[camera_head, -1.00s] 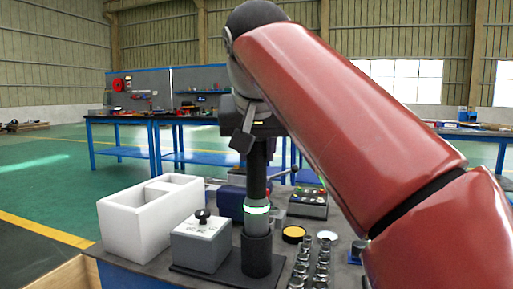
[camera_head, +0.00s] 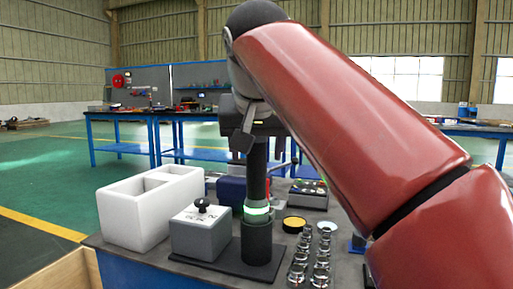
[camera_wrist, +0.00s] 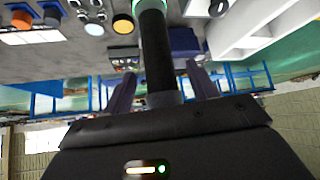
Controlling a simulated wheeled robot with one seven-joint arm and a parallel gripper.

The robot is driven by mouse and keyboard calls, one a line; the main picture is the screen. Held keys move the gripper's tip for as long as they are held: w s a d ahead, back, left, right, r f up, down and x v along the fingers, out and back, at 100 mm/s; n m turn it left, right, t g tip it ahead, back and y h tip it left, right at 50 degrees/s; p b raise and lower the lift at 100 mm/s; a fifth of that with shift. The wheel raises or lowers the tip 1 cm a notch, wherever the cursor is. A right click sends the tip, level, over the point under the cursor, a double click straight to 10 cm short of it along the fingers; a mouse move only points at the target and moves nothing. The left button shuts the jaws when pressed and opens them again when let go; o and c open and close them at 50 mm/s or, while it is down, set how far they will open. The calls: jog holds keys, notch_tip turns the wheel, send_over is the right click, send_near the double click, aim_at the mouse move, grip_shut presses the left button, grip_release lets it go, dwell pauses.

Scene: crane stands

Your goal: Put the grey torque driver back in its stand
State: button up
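The grey torque driver (camera_head: 257,180) stands upright, a dark shaft with a lit green-white ring low on its body. Its lower end is inside the black cylindrical cup of its stand (camera_head: 257,244), with the ring just above the cup's rim. The driver also shows in the wrist view (camera_wrist: 154,55). My gripper (camera_head: 250,138) is at the driver's upper end. In the wrist view its two fingers (camera_wrist: 160,82) straddle the shaft, with a visible gap on each side. The driver's bottom end is hidden in the cup.
A grey box with a black knob (camera_head: 201,233) is beside the cup. A white divided bin (camera_head: 128,217) stands left. Chrome sockets (camera_head: 298,262), a yellow-topped round container (camera_head: 293,224) and a blue box (camera_head: 230,190) are close by. A workbench (camera_head: 135,115) stands behind.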

jog(key=shift+f, duration=0.1)
jog(key=shift+p+v, duration=1.55)
jog(key=shift+v, duration=0.95)
